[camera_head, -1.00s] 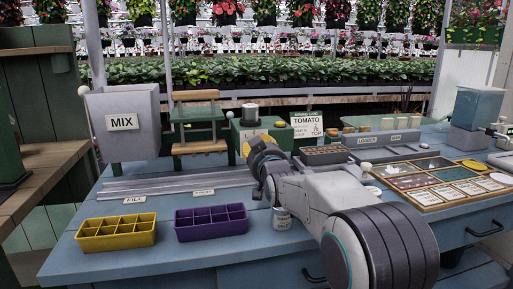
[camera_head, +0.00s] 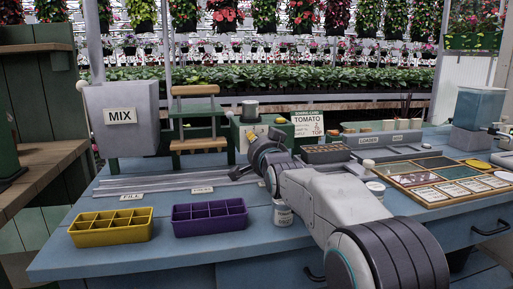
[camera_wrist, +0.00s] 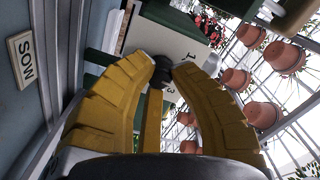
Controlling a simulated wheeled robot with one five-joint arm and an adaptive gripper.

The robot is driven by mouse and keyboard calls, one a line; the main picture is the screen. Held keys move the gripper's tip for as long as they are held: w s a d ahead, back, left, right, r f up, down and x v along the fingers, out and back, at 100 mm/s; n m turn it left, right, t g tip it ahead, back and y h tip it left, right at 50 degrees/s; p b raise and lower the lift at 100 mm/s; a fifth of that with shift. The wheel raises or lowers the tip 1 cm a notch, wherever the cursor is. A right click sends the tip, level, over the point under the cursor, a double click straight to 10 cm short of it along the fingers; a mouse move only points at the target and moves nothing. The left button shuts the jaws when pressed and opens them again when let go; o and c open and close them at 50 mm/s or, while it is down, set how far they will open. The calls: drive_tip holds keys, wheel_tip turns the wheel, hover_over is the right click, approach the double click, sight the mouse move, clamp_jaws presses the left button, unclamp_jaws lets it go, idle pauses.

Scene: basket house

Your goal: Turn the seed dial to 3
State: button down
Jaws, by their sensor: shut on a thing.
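The green seeder (camera_head: 243,135) stands at the back of the blue bench, with a dark cylinder on top. Its pale dial face (camera_wrist: 172,50) shows in the wrist view, with a 1 and a 3 readable. The dark dial knob (camera_wrist: 160,76) sits between the yellow fingertips of my gripper (camera_wrist: 162,72), which are shut on it from both sides. The pointer's exact reading cannot be told, as my fingers cover much of the face. In the head view my wrist hides the knob. A tomato sowing card (camera_head: 308,124) stands right of the seeder.
A grey MIX hopper (camera_head: 122,120) stands at the left. Yellow (camera_head: 112,227) and purple (camera_head: 209,215) trays sit at the front. A dark cell tray (camera_head: 325,154) and seed-packet board (camera_head: 440,180) lie right.

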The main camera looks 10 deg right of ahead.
drive_tip(key=shift+d+r+m+b, duration=0.15)
drive_tip(key=shift+m+b, duration=0.75)
drive_tip(key=shift+m, duration=0.95)
drive_tip(key=shift+a+r+m+b, duration=0.1)
drive_tip(key=shift+m+b, duration=0.8)
drive_tip(key=shift+m, duration=0.95)
drive_tip(key=shift+d, duration=0.1)
drive_tip(key=c, duration=1.4)
unclamp_jaws()
drive_tip(key=o, duration=0.4)
drive_tip(key=shift+f, duration=0.2)
drive_tip(key=shift+s, duration=6)
